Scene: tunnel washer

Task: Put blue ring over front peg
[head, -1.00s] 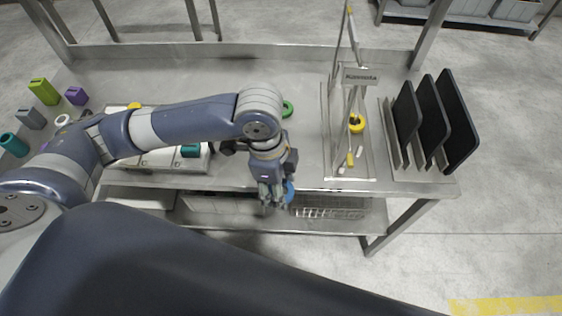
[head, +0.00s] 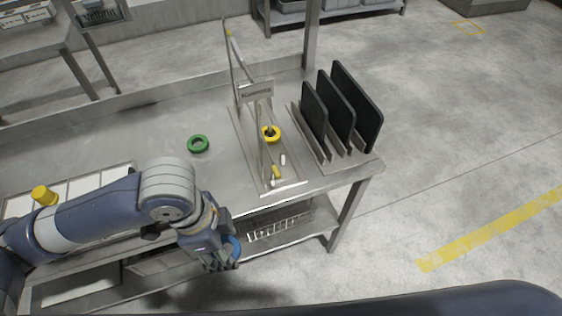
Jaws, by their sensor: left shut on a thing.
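The blue ring (head: 235,247) is held in my left gripper (head: 228,257), in front of the table's front edge and lower left of the peg stand. The gripper is shut on it and partly hides it. The peg stand (head: 240,128) has a flat base, thin uprights and a small sign. A yellow ring (head: 271,133) sits around a dark peg toward its rear. Nearer the front edge are a small yellow piece (head: 277,172) and small white pieces (head: 283,159); I cannot tell which is the front peg. My right gripper is out of view.
A green ring (head: 198,144) lies on the metal table left of the stand. A rack with black upright panels (head: 343,105) stands close to the stand's right. A white sectioned tray (head: 85,186) with a yellow piece (head: 44,195) is at left. A wire basket (head: 280,222) sits on the lower shelf.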

